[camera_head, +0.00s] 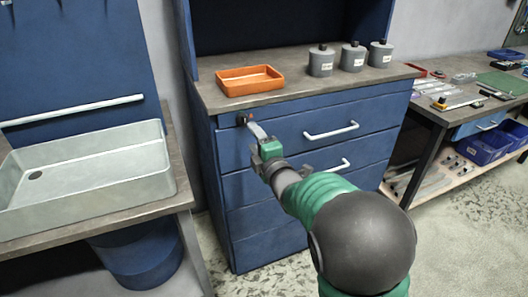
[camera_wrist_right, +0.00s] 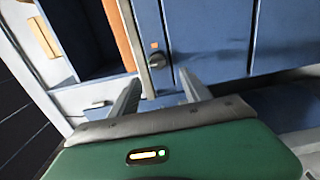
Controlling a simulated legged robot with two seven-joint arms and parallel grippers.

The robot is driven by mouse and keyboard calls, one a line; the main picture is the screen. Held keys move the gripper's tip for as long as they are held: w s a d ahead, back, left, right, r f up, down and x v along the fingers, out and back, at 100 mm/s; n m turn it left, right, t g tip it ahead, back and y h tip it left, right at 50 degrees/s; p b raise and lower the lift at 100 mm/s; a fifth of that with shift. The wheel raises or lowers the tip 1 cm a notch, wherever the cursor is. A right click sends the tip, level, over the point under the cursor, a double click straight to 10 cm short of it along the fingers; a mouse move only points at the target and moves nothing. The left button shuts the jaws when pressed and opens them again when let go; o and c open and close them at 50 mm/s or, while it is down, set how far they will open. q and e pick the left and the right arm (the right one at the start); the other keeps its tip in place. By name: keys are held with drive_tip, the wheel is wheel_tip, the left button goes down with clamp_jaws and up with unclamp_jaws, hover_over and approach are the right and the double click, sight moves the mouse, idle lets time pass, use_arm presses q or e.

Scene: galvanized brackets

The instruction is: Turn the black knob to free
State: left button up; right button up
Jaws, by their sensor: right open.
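The black knob (camera_wrist_right: 157,60) shows in the right wrist view on the blue cabinet front, with a small orange mark beside it. In the head view the knob (camera_head: 241,119) is small, at the upper left corner of the top drawer front. My right gripper (camera_head: 254,131) reaches toward it from the lower right. In the right wrist view its two fingers (camera_wrist_right: 160,80) are spread apart with nothing between them, and the knob lies just beyond the fingertips, roughly between them. Contact is not visible. The knob's exact turn angle is too small to read. My left gripper is not in view.
An orange tray (camera_head: 249,88) and several grey canisters (camera_head: 321,62) stand on the cabinet top. Light drawer handles (camera_head: 331,131) stick out right of the knob. A sink basin (camera_head: 90,180) stands at the left. A cluttered workbench (camera_head: 465,95) is at the right.

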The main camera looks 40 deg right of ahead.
drive_tip(key=p+v, duration=0.1)
drive_tip(key=v, duration=0.7)
drive_tip(key=shift+s+a, duration=0.2)
drive_tip(key=shift+s, duration=0.05)
drive_tip(key=shift+f, duration=0.1)
